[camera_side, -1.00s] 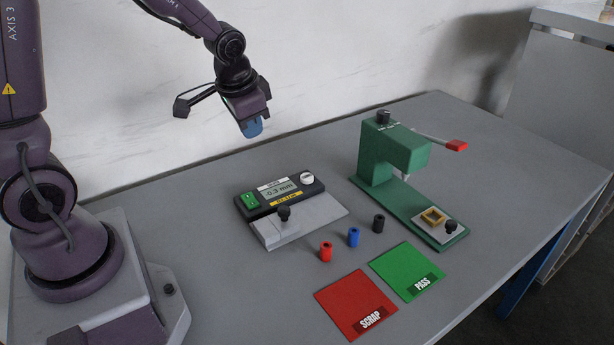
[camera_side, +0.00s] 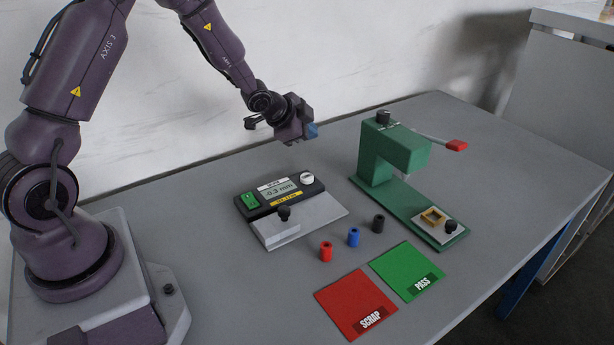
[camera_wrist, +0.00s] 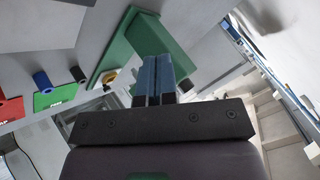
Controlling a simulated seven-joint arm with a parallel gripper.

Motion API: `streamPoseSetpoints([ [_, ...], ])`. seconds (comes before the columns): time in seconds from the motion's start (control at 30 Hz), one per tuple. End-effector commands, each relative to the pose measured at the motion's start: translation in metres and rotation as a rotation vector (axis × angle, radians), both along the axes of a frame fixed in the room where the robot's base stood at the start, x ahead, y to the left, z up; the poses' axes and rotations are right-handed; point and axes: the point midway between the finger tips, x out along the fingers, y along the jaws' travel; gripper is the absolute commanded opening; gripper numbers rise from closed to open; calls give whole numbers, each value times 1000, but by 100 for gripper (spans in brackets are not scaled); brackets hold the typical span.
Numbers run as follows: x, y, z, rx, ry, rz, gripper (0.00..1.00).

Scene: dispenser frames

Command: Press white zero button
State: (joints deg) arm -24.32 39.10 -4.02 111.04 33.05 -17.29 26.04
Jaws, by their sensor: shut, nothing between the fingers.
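The white zero button (camera_side: 307,178) is a round knob at the right end of the black display panel of the gauge (camera_side: 280,192). The gauge's screen reads about -0.3 mm, and a green switch (camera_side: 250,201) sits at its left end. My gripper (camera_side: 312,130) is in the air above and behind the gauge, well apart from the button. Its blue fingers point to the right in the side view. In the wrist view the fingers (camera_wrist: 157,78) are together and empty. The button does not show in the wrist view.
A green press (camera_side: 393,155) with a red-tipped lever stands right of the gauge. Red (camera_side: 326,251), blue (camera_side: 354,237) and black (camera_side: 378,223) cylinders stand in front. Red SCRAP (camera_side: 352,303) and green PASS (camera_side: 408,270) mats lie nearer. The table's left front is clear.

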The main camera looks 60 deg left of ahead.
Motion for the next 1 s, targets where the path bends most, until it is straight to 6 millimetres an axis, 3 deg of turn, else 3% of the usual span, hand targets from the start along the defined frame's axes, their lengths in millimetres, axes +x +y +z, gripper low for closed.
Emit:
streamPoseSetpoints([
  [0.27, 0, -1, -11, -3, 3, 1, 0],
  [0.7, 0, 0, -70, -2, 3, 1, 0],
  [1.0, 0, 0, -88, -2, 2, 3, 0],
])
